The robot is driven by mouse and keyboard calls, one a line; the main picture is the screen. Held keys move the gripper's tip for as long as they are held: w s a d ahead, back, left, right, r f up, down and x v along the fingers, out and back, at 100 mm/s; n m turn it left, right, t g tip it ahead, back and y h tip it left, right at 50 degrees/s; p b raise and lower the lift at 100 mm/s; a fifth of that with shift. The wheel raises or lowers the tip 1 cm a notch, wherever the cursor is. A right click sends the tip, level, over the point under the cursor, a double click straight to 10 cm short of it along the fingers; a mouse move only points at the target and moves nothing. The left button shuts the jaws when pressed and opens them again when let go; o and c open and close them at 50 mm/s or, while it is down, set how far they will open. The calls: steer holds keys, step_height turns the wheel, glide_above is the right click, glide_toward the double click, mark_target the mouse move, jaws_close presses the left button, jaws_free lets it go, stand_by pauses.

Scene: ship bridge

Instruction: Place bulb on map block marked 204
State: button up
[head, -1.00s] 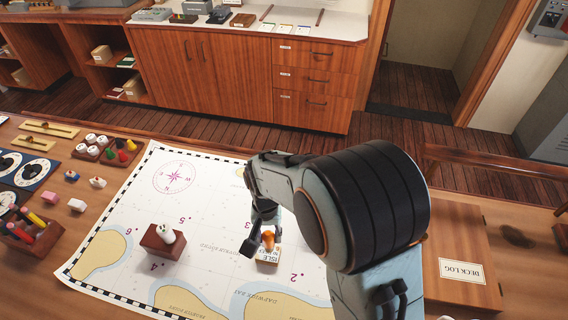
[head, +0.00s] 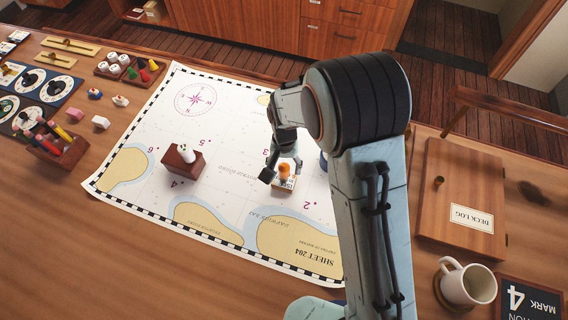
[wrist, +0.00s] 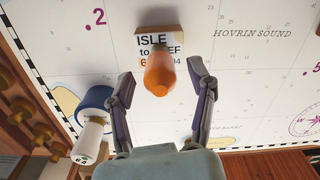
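An orange bulb (head: 285,171) stands on, or directly over, a small white-topped map block (head: 284,184) on the chart (head: 235,165). In the wrist view the bulb (wrist: 159,75) covers part of the block's label (wrist: 152,42), which reads "ISLE to", with "04" at the end of its last line; the full number is hidden. My gripper (wrist: 160,82) is open, with one finger on each side of the bulb and gaps showing between. In the head view my gripper (head: 284,160) is low over the block, partly hidden by my arm.
A red-brown block (head: 184,162) with a white piece on it stands left on the chart. A blue-and-white object (wrist: 93,115) stands close beside one finger. A mug (head: 468,285) and the deck log box (head: 460,195) are at right. A pen holder (head: 62,148) is at left.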

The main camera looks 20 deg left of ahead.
mark_target(284, 164)
steer(key=shift+r, duration=0.15)
step_height(284, 164, up, 12)
steer(key=s+d+r+m, duration=0.1)
steer(key=s+d+r, duration=0.25)
steer(key=d, duration=0.35)
steer(key=s+d+r, duration=0.3)
steer(key=s+d, duration=0.1)
steer(key=d, duration=0.3)
steer(key=s+d, duration=0.6)
steer(key=s, duration=0.4)
steer(key=shift+s+d+f+y, duration=0.2)
steer(key=shift+f+y, duration=0.15)
steer(key=shift+y, duration=0.05)
